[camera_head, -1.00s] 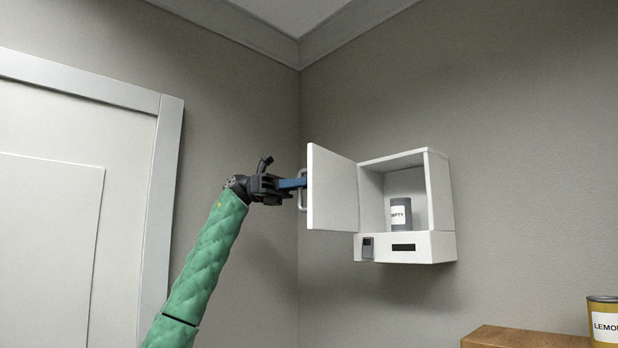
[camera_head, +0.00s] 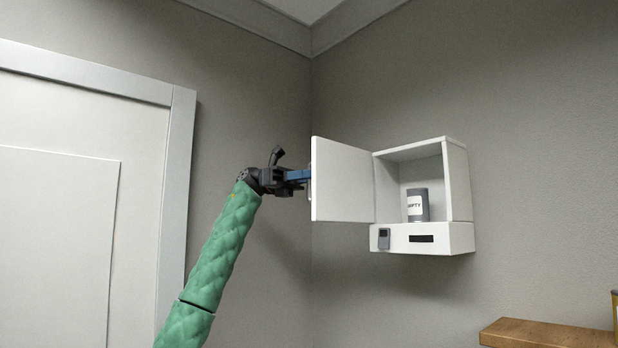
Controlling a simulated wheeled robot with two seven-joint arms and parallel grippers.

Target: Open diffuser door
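The white diffuser (camera_head: 425,238) is a small box cabinet fixed to the wall at the right of centre. Its door (camera_head: 342,181) stands wide open, swung out to the left on its left edge. A grey can labelled EMPTY (camera_head: 418,205) stands inside the compartment. My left gripper (camera_head: 302,177) is at the door's outer left side, by the handle (camera_head: 310,183). Its blue fingers reach the handle, but the door hides their tips, so I cannot tell whether they are closed on it. My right gripper is not in view.
A wooden shelf (camera_head: 545,334) sits at the lower right, with the edge of a can (camera_head: 615,312) at the picture's right border. A white door frame (camera_head: 178,190) stands at the left. The wall space below the diffuser is clear.

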